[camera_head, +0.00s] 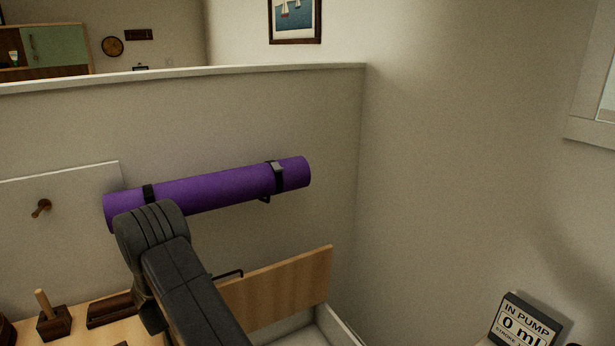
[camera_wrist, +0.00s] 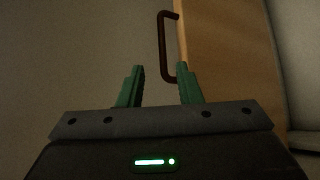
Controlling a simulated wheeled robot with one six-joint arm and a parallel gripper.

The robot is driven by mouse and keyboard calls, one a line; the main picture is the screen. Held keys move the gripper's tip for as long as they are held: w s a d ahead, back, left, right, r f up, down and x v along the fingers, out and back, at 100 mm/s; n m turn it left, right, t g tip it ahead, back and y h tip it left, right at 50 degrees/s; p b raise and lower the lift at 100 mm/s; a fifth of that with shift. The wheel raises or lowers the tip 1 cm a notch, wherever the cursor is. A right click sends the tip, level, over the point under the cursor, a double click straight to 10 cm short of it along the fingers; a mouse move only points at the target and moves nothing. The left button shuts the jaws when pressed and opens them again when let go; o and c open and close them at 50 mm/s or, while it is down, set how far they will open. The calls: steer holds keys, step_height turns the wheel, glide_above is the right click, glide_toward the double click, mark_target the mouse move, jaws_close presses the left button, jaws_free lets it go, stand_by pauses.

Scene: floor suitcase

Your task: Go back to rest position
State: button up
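My gripper (camera_wrist: 160,85) shows in the wrist view with its two green fingers spread apart and nothing between them. Just beyond the right fingertip is a dark bar handle (camera_wrist: 164,48) on a light wooden drawer front (camera_wrist: 215,50). The fingers look apart from the handle, though the exact gap is hard to judge. In the head view the drawer front (camera_head: 285,285) stands at the lower middle, with the handle (camera_head: 228,274) partly behind my dark arm. The drawer's pale inside (camera_head: 305,338) shows, so it stands open. My fingers are hidden in the head view.
A purple rolled mat (camera_head: 225,190) hangs in black straps on the wall behind my arm. A wooden peg (camera_head: 41,208) sticks out of a white panel at left. Dark wooden blocks (camera_head: 54,322) stand on the worktop. A pump display (camera_head: 524,322) is at lower right.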

mark_target(224, 276)
steer(key=p+x, duration=0.1)
steer(key=x, duration=0.8)
steer(key=shift+w+d+f, duration=0.1)
steer(key=shift+d+f, duration=0.05)
steer(key=b+v, duration=0.2)
steer(key=v, duration=1.1)
steer(key=p+x, duration=0.2)
steer(key=x, duration=1.1)
steer(key=shift+w, duration=0.15)
steer(key=shift+s+d+f, duration=0.15)
steer(key=shift+s+d, duration=0.05)
steer(key=shift+s, duration=0.25)
steer(key=shift+s+d, duration=0.25)
steer(key=shift+s, duration=0.1)
